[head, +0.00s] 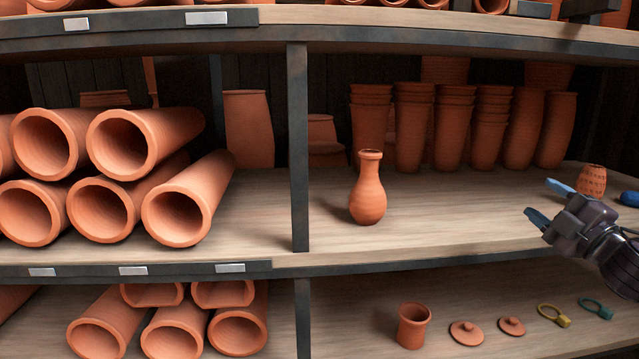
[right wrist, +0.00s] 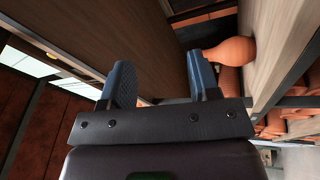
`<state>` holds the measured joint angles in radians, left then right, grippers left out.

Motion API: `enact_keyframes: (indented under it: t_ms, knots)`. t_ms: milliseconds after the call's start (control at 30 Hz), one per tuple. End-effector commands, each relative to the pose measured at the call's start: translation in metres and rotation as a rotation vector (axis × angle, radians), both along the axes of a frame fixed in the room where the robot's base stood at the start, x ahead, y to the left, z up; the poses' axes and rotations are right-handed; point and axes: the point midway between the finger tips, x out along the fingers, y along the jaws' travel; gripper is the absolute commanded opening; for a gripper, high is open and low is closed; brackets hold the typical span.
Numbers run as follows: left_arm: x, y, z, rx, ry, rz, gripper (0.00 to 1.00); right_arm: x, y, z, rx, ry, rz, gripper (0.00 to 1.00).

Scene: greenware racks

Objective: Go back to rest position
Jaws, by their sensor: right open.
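My right gripper (head: 546,202) comes in from the right edge in the head view, in front of the middle shelf. Its blue-tipped fingers are apart with nothing between them. In the right wrist view the gripper (right wrist: 160,75) also shows open and empty. My left gripper is in neither view.
A terracotta vase (head: 368,190) stands upright on the middle shelf (head: 440,215), left of my gripper and apart from it. A small patterned pot (head: 592,180) and a blue object (head: 630,198) are close by the gripper. Stacked pipes (head: 130,145) fill the left bay. A dark post (head: 298,150) divides the bays.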

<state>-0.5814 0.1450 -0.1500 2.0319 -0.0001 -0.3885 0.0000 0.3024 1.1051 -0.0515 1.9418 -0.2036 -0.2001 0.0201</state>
Motion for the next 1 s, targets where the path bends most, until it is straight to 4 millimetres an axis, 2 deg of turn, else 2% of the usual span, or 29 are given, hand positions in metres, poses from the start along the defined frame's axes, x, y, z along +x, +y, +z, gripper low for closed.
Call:
enact_keyframes:
  t_ms: [33, 167, 200, 267, 300, 367, 500, 600, 800, 900, 1000]
  knots:
    - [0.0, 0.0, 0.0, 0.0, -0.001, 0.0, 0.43, -0.003, 0.002, -0.035, 0.064, 0.058, -0.01, 0.56]
    - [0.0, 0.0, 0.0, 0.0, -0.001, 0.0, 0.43, -0.018, 0.01, -0.113, 0.216, 0.196, -0.043, 0.56]
    - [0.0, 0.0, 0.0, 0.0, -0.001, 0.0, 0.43, -0.025, 0.013, -0.136, 0.263, 0.239, -0.055, 0.56]
    - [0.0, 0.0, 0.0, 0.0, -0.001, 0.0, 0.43, -0.037, 0.019, -0.171, 0.332, 0.304, -0.071, 0.56]
    - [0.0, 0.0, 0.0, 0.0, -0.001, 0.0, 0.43, -0.045, 0.024, -0.194, 0.378, 0.345, -0.082, 0.56]
    - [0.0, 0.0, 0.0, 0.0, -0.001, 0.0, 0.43, -0.061, 0.032, -0.226, 0.448, 0.408, -0.099, 0.56]
    - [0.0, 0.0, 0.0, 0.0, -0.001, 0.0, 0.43, -0.103, 0.055, -0.297, 0.618, 0.546, -0.141, 0.56]
    - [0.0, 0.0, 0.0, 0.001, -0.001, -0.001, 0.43, -0.138, 0.075, -0.341, 0.739, 0.631, -0.171, 0.56]
    - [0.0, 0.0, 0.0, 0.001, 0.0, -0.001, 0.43, -0.216, 0.115, -0.41, 0.962, 0.764, -0.257, 0.56]
    - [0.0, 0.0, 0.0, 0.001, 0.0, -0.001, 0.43, -0.254, 0.13, -0.437, 1.054, 0.818, -0.318, 0.56]
    - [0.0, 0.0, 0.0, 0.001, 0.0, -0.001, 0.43, -0.285, 0.139, -0.455, 1.115, 0.856, -0.373, 0.56]
